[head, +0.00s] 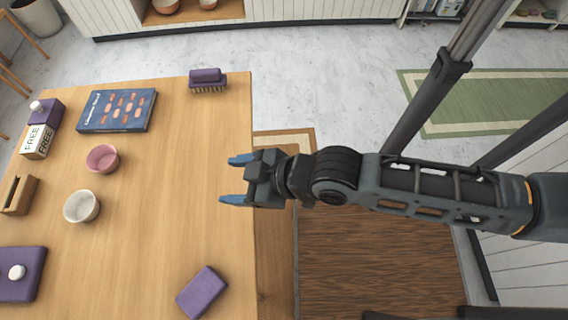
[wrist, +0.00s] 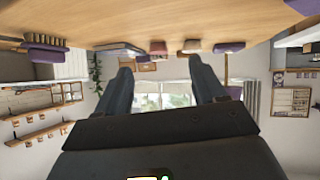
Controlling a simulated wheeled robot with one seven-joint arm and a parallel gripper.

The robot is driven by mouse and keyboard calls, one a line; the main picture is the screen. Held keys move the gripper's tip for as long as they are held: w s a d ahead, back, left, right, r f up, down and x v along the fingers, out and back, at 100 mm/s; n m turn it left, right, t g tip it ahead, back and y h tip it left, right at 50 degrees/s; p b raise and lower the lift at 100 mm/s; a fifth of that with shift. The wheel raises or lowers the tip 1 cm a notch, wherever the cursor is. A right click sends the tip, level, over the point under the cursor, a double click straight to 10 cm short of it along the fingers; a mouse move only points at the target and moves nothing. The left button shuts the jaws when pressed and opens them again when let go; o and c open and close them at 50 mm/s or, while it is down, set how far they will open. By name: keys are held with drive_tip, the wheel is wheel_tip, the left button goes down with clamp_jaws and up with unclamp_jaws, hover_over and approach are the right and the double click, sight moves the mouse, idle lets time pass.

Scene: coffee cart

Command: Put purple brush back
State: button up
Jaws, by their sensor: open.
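The purple brush (head: 207,80) lies at the far right corner of the wooden table (head: 150,230) in the head view, bristles toward me. It also shows at the upper left of the wrist view (wrist: 46,46). My gripper (head: 228,179) is open and empty at the table's right edge, with its blue fingertips pointing left. It is apart from the brush, nearer to me. In the wrist view its two dark fingers (wrist: 160,78) are spread with nothing between them.
A blue book (head: 117,110) lies left of the brush. A pink bowl (head: 103,158), a white bowl (head: 82,206), a wooden holder (head: 19,194) and a FREE box (head: 38,141) stand at left. A purple block (head: 202,291) lies at the front right. The table's middle is clear.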

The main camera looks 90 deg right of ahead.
drive_tip(key=s+a+r+n+t+y, duration=0.1)
drive_tip(key=s+a+r+t+y, duration=0.1)
drive_tip(key=s+r, duration=0.7)
wheel_tip(320, 180, up, 4)
drive_tip(key=shift+a+r+t+y, duration=0.1)
drive_tip(key=shift+a+t+y, duration=0.2)
drive_tip(key=shift+a+t, duration=0.7)
